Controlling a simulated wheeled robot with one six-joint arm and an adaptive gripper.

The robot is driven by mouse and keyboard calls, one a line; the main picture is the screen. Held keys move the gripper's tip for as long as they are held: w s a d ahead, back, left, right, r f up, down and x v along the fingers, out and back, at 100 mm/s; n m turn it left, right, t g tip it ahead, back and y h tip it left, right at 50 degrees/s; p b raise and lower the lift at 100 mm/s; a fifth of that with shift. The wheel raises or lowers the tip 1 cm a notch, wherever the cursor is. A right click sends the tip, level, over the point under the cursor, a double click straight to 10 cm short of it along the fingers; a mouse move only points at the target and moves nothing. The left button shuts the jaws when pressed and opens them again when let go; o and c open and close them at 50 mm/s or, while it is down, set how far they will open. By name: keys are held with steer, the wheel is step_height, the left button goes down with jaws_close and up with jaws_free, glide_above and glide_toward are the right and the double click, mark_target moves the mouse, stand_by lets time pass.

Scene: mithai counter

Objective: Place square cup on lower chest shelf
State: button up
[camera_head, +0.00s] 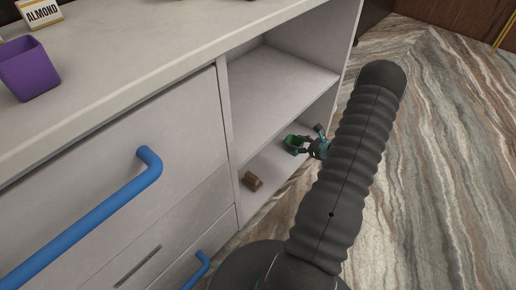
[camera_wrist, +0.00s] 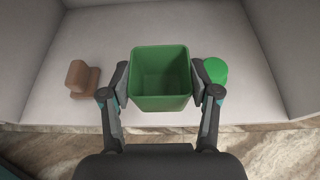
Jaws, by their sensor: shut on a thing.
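A green square cup (camera_wrist: 160,80) is held upright between the two fingers of my gripper (camera_wrist: 161,90) in the wrist view, its open top facing the camera. In the head view the cup (camera_head: 293,142) and my gripper (camera_head: 308,146) are small, at the lower shelf (camera_head: 262,203) of the white chest. The cup is inside the lower compartment near its front edge. I cannot tell whether the cup's base touches the shelf, as its underside is hidden. My arm covers part of the chest's right side.
A brown object (camera_wrist: 81,79) lies left of the cup on the lower shelf. A round green object (camera_wrist: 215,70) is close on the cup's right, partly behind a finger. A purple cup (camera_head: 29,68) and an almond box (camera_head: 41,13) stand on the chest top. Blue handles (camera_head: 90,215) stick out.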

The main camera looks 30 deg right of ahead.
steer(key=w+a+f, duration=0.4)
steer(key=w, duration=0.1)
steer(key=w+a+f, duration=0.2)
steer(key=a, duration=0.1)
steer(key=shift+w+f, duration=0.3)
steer(key=shift+w, duration=0.1)
steer(key=shift+f, duration=2)
steer(key=shift+f+b, duration=0.25)
steer(key=shift+b, duration=0.2)
steer(key=o, duration=1)
steer(key=shift+r, duration=0.1)
steer(key=shift+r+p, duration=0.15)
steer(key=shift+p, duration=0.15)
steer(key=v, duration=1.2)
steer(key=shift+w, duration=0.1)
